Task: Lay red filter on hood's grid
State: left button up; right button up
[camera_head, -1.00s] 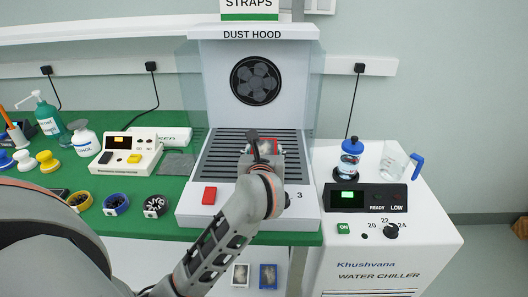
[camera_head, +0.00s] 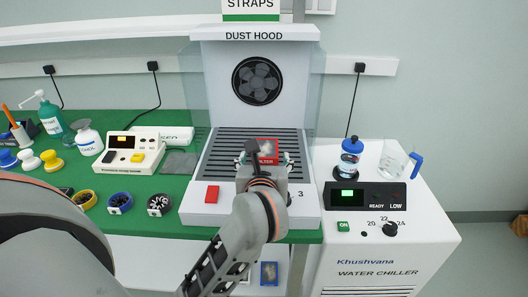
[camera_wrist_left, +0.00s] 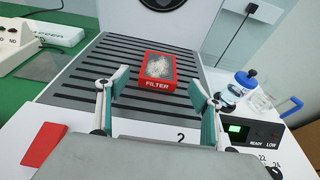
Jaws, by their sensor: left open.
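The red filter (camera_head: 266,148), a red frame with a pale grey middle, lies on the dark slatted grid (camera_head: 228,149) of the dust hood (camera_head: 253,36). In the left wrist view the filter (camera_wrist_left: 158,70) rests on the grid's right part, its "FILTER" label facing me. My left gripper (camera_head: 266,162) is just in front of the filter. In the left wrist view the gripper (camera_wrist_left: 158,95) has its teal-padded fingers spread wide, with nothing between them and the filter beyond the tips. My right gripper does not show.
A red switch (camera_head: 212,194) and a knob sit on the hood's front panel. The water chiller (camera_head: 385,215) stands right, with a blue-capped bottle (camera_head: 350,158) and a jug (camera_head: 393,163) on top. A white instrument (camera_head: 129,152) and several small items stand left on the green bench.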

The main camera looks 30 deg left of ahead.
pick_arm(q)
jog(key=v, duration=0.4)
jog(key=shift+s+d+r, duration=0.2)
jog(key=shift+s+d, duration=0.05)
jog(key=shift+s, duration=0.15)
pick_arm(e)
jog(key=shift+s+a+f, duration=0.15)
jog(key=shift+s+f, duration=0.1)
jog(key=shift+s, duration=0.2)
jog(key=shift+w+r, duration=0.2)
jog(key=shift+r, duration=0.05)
